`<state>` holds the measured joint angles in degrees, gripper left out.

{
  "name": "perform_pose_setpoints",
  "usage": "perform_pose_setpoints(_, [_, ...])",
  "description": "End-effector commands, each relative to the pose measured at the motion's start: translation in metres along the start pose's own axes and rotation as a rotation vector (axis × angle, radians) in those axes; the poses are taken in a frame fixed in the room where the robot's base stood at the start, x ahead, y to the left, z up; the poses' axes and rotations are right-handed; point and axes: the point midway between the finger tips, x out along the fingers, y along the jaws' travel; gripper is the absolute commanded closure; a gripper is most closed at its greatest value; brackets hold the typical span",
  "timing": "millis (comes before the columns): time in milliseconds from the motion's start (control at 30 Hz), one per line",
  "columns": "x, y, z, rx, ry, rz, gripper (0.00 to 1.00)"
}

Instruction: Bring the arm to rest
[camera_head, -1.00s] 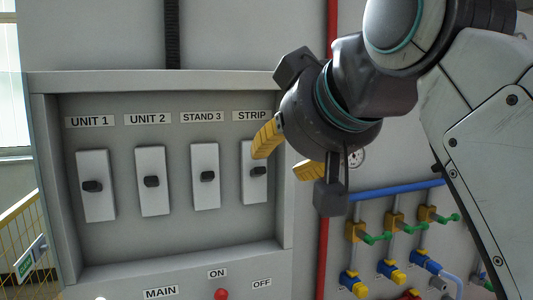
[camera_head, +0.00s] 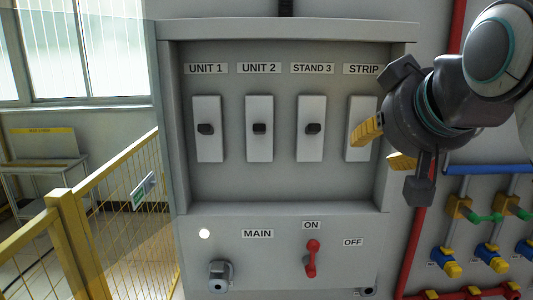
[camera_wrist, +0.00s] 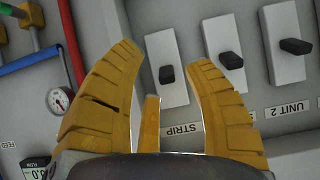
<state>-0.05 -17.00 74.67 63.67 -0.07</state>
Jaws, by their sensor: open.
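My gripper (camera_head: 385,146) is at the right of the head view, in front of the right edge of the grey switch panel. Its yellow fingers are spread apart with nothing between them. The wrist view shows the open fingers (camera_wrist: 165,95) too, with the STRIP switch (camera_wrist: 167,72) seen beyond the gap between them. In the head view a finger covers part of the STRIP switch (camera_head: 357,112). I cannot tell whether it touches it. The UNIT 1 switch (camera_head: 208,145), UNIT 2 switch (camera_head: 259,145) and STAND 3 switch (camera_head: 310,145) stand clear to the left.
A red MAIN lever (camera_head: 312,258) sits below the switches, by the ON label. At the right are a red pipe (camera_head: 432,190), a blue pipe (camera_head: 485,170) and several valves. A pressure gauge (camera_wrist: 60,101) shows in the wrist view. A yellow fence (camera_head: 115,185) stands at the left.

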Motion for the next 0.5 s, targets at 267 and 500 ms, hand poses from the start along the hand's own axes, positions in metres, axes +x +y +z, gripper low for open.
perform_pose_setpoints(267, [0.065,0.0,0.122,-0.001,-0.242,0.0,0.54])
perform_pose_setpoints(500, [0.084,0.0,0.252,-0.001,-0.449,-0.001,0.54])
